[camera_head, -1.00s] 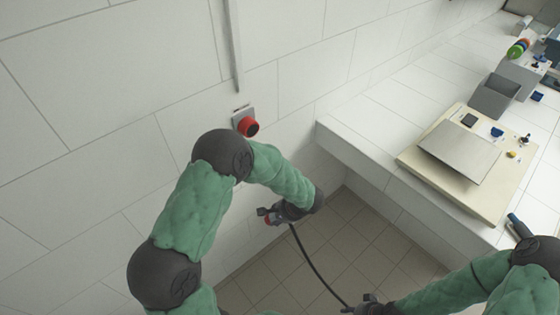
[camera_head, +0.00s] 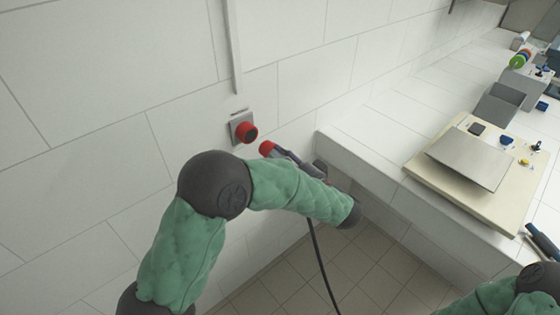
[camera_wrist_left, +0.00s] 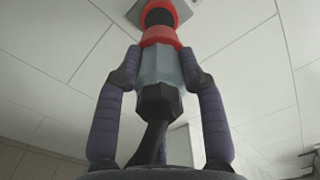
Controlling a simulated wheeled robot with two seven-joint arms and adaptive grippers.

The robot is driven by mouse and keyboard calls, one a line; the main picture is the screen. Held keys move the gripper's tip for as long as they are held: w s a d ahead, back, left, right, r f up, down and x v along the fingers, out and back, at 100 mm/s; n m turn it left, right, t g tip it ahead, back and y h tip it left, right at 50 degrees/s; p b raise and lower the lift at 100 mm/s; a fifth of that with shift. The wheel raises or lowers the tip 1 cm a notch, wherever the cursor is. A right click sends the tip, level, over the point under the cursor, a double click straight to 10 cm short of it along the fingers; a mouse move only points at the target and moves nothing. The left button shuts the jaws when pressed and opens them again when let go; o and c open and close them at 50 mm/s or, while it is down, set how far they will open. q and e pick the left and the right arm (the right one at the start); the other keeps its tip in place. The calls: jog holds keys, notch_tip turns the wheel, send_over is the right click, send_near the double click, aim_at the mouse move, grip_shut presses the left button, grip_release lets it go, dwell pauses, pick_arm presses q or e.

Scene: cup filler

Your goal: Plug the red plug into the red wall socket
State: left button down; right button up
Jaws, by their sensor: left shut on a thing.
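The red wall socket (camera_head: 246,131) sits on a grey plate on the white tiled wall. The red plug (camera_head: 267,148) has a red front end and a grey body. Its red end is a short way right of and below the socket, apart from it. My left gripper (camera_head: 292,160) is shut on the plug, with a black cable hanging below. In the left wrist view, the fingers clasp the grey body of the plug (camera_wrist_left: 160,68) from both sides. The socket's grey plate (camera_wrist_left: 184,12) shows beyond the plug's red collar, which partly hides the socket. My right gripper is out of view.
A white tiled ledge (camera_head: 345,150) juts out right of the plug. On it are a cream board (camera_head: 420,166) with a grey panel, and a grey bin (camera_head: 497,107). A vertical strip (camera_head: 233,50) runs down the wall above the socket.

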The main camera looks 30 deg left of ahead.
aim_at(265, 147)
pick_arm(q)
jog(key=shift+a, duration=0.15)
jog(key=shift+p+x, duration=0.3)
jog(key=shift+x, duration=2.5)
jog(key=shift+b, duration=0.6)
jog(key=shift+w+a, duration=0.2)
jog(key=shift+a, duration=0.25)
dwell(0.8)
jog(key=c, duration=0.7)
grip_release()
jog(key=shift+d, duration=0.15)
jog(key=v, duration=1.1)
jog(key=shift+s+d, duration=0.15)
jog(key=shift+d, duration=0.2)
